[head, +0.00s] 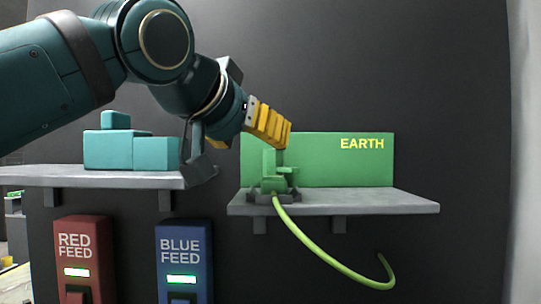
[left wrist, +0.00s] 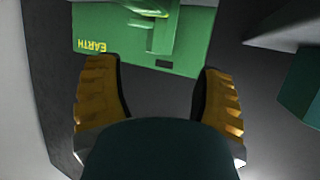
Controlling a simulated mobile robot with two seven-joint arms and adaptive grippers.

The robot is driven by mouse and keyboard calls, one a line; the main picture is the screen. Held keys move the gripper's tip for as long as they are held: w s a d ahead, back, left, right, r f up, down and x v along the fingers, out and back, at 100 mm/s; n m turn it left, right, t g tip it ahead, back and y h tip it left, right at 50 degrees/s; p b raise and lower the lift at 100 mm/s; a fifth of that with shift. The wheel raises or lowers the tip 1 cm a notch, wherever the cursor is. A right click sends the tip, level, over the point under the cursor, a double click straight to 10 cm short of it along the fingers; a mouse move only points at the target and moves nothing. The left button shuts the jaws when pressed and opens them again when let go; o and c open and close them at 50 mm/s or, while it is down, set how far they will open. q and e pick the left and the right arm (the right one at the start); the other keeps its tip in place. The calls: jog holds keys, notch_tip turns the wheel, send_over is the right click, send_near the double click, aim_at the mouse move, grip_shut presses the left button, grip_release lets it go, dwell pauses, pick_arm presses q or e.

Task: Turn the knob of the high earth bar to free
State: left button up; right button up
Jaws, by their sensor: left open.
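The earth bar's green panel, marked EARTH (head: 345,160), stands at the back of the right shelf. In front of its left part is a green fitting with small projecting parts (head: 270,170), which I take to carry the knob; its exact setting cannot be read. The panel shows upside down in the left wrist view (left wrist: 110,42), with the fitting (left wrist: 162,37) beyond the fingers. My left gripper (head: 283,133) is just above the fitting, its yellow fingers spread and empty in the left wrist view (left wrist: 158,75). I see no contact. My right gripper is not in view.
A green-yellow cable (head: 318,250) hangs from the fitting in a loop below the shelf (head: 385,202). Teal blocks (head: 115,150) sit on the left shelf (head: 90,176), beside my arm. Red feed (head: 83,250) and blue feed (head: 182,240) boxes are below.

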aim_at(269, 152)
pick_arm(q)
jog(key=x, duration=0.7)
jog(key=shift+c, duration=0.2)
jog(key=shift+r, duration=0.1)
grip_shut()
